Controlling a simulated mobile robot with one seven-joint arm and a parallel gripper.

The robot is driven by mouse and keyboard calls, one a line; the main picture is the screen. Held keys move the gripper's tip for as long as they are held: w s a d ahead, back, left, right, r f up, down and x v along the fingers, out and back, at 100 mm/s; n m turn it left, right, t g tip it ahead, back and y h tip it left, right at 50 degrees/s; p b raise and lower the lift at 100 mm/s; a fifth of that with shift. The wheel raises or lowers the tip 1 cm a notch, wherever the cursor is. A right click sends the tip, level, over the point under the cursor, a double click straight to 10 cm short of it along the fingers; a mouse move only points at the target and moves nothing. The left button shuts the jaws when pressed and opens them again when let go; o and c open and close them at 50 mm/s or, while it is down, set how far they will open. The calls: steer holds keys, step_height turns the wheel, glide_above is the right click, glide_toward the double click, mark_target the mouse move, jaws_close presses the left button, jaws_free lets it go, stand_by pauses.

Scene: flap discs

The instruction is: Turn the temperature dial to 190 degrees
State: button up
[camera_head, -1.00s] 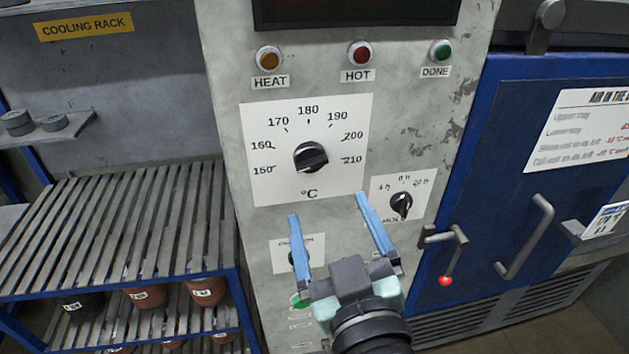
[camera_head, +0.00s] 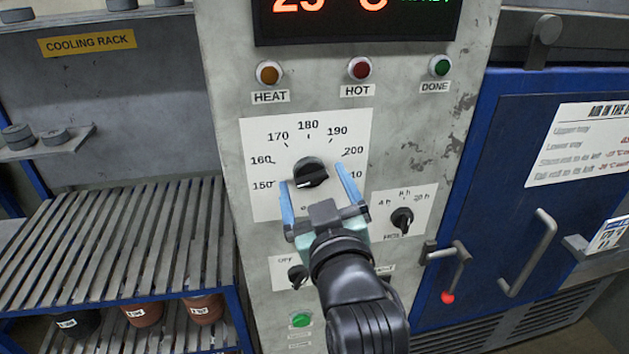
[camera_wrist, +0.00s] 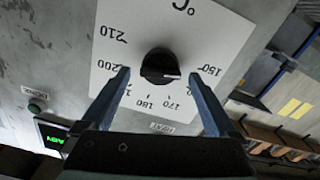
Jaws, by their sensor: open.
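The black temperature dial (camera_head: 311,170) sits on a white scale plate (camera_head: 262,140) marked 150 to 210 °C. In the wrist view the dial (camera_wrist: 160,66) carries a white mark that points to the 150 side of the scale. My gripper (camera_head: 313,178) is open, with its blue fingers reaching toward the plate. In the wrist view my gripper (camera_wrist: 158,74) has one fingertip on each side of the dial, with gaps to both. Whether the tips reach the dial's depth is hard to tell. The fingers partly hide the 210 mark in the head view.
A smaller dial (camera_head: 402,219) sits to the lower right, and another knob (camera_head: 297,276) below left beside my arm. A green button (camera_head: 301,320) is lower down. A blue door with a handle (camera_head: 527,253) is at right, a slatted rack (camera_head: 110,235) at left.

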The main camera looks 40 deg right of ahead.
steer(key=c, duration=1.4)
